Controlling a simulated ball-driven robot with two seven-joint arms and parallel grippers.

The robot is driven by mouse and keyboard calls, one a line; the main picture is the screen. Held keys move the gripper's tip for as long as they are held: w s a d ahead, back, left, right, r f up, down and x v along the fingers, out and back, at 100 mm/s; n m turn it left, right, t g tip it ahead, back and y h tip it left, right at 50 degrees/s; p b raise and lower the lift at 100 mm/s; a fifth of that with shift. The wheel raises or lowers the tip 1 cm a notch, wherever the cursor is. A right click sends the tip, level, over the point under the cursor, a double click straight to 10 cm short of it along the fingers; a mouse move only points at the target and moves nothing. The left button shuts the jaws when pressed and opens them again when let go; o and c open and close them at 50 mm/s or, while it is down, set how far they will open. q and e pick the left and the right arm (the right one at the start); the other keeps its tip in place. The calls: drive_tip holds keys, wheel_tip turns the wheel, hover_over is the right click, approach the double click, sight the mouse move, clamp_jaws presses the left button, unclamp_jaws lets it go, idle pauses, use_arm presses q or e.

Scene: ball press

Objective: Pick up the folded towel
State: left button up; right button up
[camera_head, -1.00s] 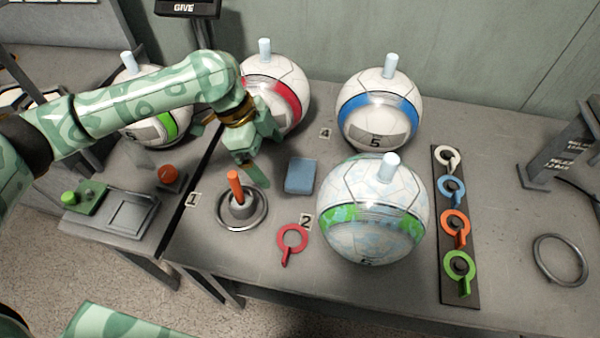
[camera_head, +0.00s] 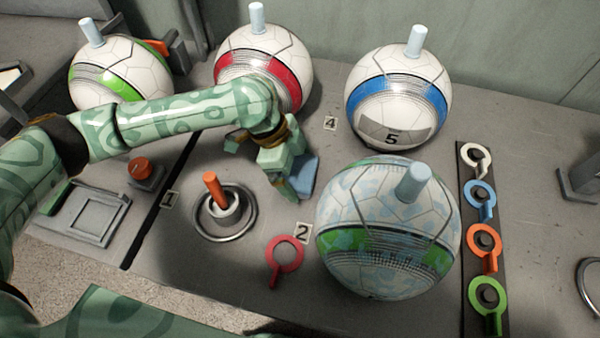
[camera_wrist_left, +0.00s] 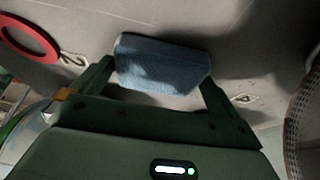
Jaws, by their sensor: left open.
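The folded towel (camera_head: 309,172) is a small blue block on the grey table, between the red-banded ball and the cloudy blue-and-green ball. My left gripper (camera_head: 297,188) is at the towel and hides its left part in the head view. In the left wrist view, the towel (camera_wrist_left: 162,64) lies ahead of the open jaws, between the two fingertips. No grip on it shows, and I cannot tell how high the fingers are above the table. My right gripper is not in view.
The cloudy ball (camera_head: 385,235) stands close to the right of the towel. An orange peg in a metal ring stand (camera_head: 224,212) is left of it, and a red ring tag (camera_head: 285,254) lies in front. A red-banded ball (camera_head: 264,62) and blue-banded ball (camera_head: 398,97) stand behind.

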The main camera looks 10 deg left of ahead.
use_arm(q)
drive_tip(key=shift+r, duration=0.2)
drive_tip(key=c, duration=0.7)
